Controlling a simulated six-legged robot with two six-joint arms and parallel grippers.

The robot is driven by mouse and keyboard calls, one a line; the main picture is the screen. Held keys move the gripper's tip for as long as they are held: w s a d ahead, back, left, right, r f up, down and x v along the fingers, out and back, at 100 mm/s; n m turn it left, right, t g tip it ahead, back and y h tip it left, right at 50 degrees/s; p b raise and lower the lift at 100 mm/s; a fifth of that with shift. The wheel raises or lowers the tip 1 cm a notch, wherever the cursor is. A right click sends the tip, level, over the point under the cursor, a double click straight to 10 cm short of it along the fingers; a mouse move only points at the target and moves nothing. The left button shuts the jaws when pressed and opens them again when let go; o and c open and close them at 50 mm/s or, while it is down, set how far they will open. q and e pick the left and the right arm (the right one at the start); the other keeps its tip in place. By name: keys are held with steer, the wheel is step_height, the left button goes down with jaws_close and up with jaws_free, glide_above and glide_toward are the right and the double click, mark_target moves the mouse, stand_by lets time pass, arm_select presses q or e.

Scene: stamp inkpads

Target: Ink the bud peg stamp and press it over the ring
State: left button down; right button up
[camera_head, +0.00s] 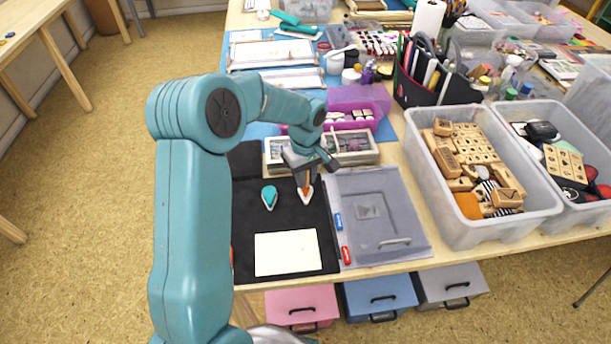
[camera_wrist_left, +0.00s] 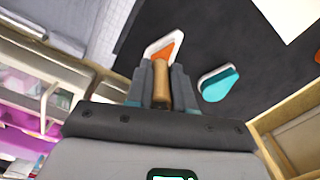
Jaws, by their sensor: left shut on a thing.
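My left gripper (camera_head: 306,173) is shut on the wooden peg stamp (camera_wrist_left: 161,86), which stands between the fingers in the left wrist view. The peg is at the orange drop-shaped inkpad (camera_head: 306,194) in its white case; the inkpad also shows in the left wrist view (camera_wrist_left: 165,48). I cannot tell whether the stamp face touches the pad. A teal inkpad (camera_head: 269,197) lies to the left on the black mat (camera_head: 259,221). The white card (camera_head: 287,252) lies nearer the front; no ring can be made out on it. My right gripper is not in view.
Wooden compartment boxes (camera_head: 354,148) stand just behind the gripper. A grey translucent case (camera_head: 379,215) lies right of the mat. A clear bin of wooden stamps (camera_head: 446,215) stands farther right. The mat around the card is clear.

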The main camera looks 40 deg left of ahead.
arm_select(q)
steer(key=shift+r+p, duration=1.85)
steer(key=shift+r, duration=0.95)
steer(key=shift+s+f, duration=0.1)
